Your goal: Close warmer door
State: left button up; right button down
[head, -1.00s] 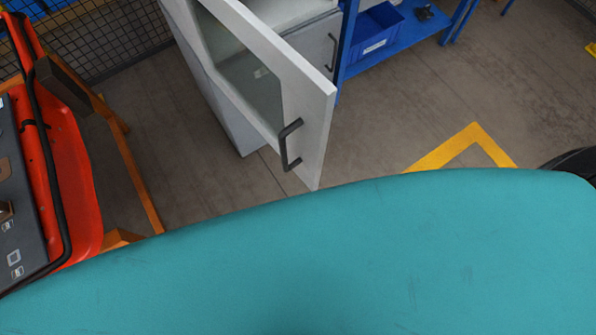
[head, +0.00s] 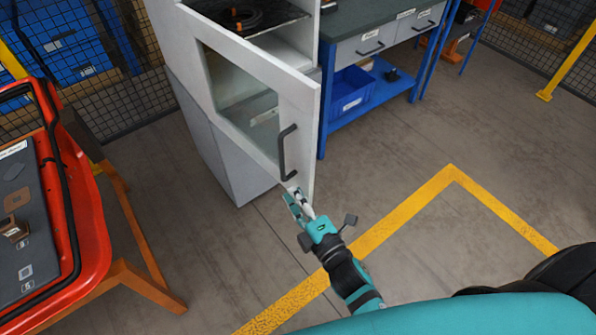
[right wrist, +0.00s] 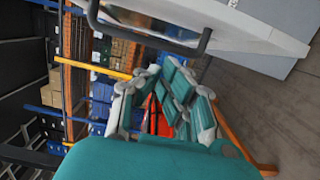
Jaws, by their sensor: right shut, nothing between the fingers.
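The warmer door (head: 302,100) is white with a glass window (head: 240,90) and stands ajar, swung out from the white cabinet. Its dark bar handle (head: 283,152) is near the free edge; the handle also shows at the top of the right wrist view (right wrist: 150,47). My right gripper (head: 297,198) is shut and empty, at the door's lower free corner, just below the handle. I cannot tell whether it touches the door. Its teal-and-grey fingers (right wrist: 166,78) show in the right wrist view. My left gripper is not in view.
A dark rack with orange items (head: 248,18) shows inside the cabinet. A blue workbench with drawers (head: 385,40) and a blue bin (head: 350,92) stands to the right. A red cart on an orange frame (head: 95,240) is at left. Open floor with yellow lines (head: 410,205) lies in front.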

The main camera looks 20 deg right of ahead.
aim_at(298, 173)
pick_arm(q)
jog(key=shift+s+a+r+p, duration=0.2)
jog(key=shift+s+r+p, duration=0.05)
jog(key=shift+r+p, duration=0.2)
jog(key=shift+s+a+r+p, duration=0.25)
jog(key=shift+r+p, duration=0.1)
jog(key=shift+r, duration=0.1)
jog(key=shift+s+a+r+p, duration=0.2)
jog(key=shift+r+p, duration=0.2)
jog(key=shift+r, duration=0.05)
pick_arm(e)
jog(key=shift+w+d, duration=0.4)
jog(key=shift+w, duration=0.65)
jog(key=shift+w+d, duration=0.45)
jog(key=shift+w, duration=0.65)
jog(key=shift+w+d, duration=0.4)
jog(key=shift+w, duration=0.65)
